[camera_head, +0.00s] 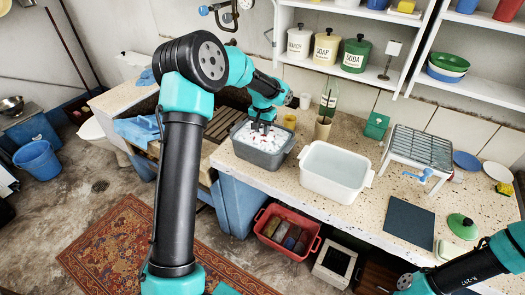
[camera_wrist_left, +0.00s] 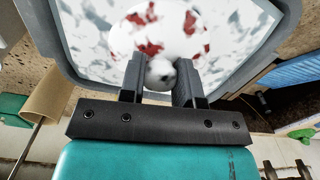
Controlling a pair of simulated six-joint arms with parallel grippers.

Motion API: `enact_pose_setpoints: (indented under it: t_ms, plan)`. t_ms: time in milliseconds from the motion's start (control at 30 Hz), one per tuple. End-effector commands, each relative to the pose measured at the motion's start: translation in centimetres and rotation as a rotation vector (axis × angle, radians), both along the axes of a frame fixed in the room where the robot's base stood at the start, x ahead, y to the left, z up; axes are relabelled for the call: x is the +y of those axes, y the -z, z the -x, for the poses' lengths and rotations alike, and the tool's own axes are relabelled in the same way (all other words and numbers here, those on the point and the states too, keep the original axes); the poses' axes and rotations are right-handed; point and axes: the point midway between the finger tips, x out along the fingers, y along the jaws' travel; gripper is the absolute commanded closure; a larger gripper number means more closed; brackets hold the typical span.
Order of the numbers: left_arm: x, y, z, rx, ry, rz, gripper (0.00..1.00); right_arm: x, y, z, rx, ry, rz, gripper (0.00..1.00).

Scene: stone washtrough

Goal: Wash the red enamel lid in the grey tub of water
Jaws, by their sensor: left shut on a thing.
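The grey tub (camera_head: 262,159) stands on the stone counter, with white suds or foam on its water. My left gripper (camera_head: 262,127) reaches down into it from above. In the left wrist view my left gripper (camera_wrist_left: 160,85) is shut on the pale round knob of the lid (camera_wrist_left: 150,47). The lid lies at the suds inside the tub (camera_wrist_left: 72,52); its top shows white with red patches, and the edge is hard to tell from the foam. In the head view the lid is mostly hidden. My right gripper is out of view; only part of that arm shows at lower right.
A white tub (camera_head: 335,174) stands just right of the grey one. Farther right are a wire rack (camera_head: 414,147), a dark mat (camera_head: 408,222) and a green lid (camera_head: 462,227).

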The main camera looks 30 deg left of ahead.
Motion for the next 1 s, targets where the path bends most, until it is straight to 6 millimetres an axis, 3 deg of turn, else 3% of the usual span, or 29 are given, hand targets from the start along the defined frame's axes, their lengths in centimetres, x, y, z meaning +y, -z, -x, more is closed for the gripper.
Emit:
enact_pose_setpoints:
  t_ms: [500, 1000]
  plan:
    - [0.0, -3.2, 0.0, -0.001, 0.0, 0.0, 0.94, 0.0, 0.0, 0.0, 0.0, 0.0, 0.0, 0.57]
    - [0.0, -3.4, 0.0, 0.0, 0.0, 0.0, 0.94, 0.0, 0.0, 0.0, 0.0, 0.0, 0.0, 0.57]
